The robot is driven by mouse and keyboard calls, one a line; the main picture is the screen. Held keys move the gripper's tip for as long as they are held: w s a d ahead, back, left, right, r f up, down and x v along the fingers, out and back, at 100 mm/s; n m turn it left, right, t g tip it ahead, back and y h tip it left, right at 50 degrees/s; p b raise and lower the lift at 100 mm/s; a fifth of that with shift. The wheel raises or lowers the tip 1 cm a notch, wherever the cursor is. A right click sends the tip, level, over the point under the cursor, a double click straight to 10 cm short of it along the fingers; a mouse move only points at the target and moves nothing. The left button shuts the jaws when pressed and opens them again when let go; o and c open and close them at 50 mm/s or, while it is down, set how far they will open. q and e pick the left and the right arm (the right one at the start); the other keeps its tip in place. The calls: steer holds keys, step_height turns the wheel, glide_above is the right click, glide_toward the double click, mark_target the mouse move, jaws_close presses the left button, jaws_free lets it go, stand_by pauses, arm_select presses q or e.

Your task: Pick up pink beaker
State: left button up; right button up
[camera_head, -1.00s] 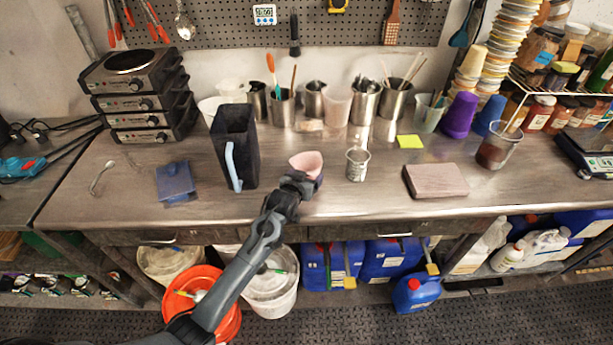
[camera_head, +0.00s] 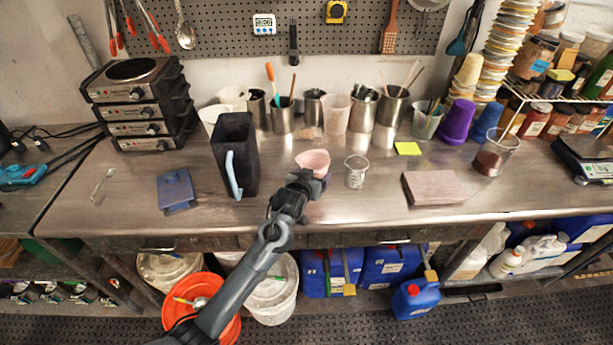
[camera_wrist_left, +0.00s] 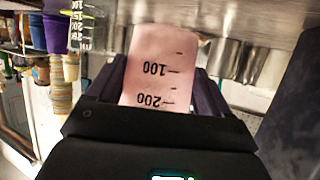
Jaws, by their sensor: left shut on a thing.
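The pink beaker (camera_head: 314,161) is at the middle of the steel workbench, just beyond my left gripper (camera_head: 306,180). In the left wrist view the pink beaker (camera_wrist_left: 158,65) stands between the two fingers of my left gripper (camera_wrist_left: 160,90), its dark 100 and 200 marks facing the camera. The gripper is shut on it. The gripper hides the beaker's lower part in the head view, so I cannot tell whether its base touches the bench. My right gripper is not in view.
A clear beaker (camera_head: 356,171) stands close on the right, with a pinkish block (camera_head: 434,187) farther right. A tall dark pitcher (camera_head: 235,155) stands to the left, beside a blue object (camera_head: 176,189). Steel canisters (camera_head: 362,112) line the back. The bench's front strip is mostly clear.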

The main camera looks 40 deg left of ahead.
arm_select(q)
steer(key=d+r+p, duration=0.1)
steer(key=d+r, duration=0.4)
steer(key=d, duration=0.4)
steer(key=shift+w+r+p, duration=0.25)
steer(key=shift+w+p, duration=0.05)
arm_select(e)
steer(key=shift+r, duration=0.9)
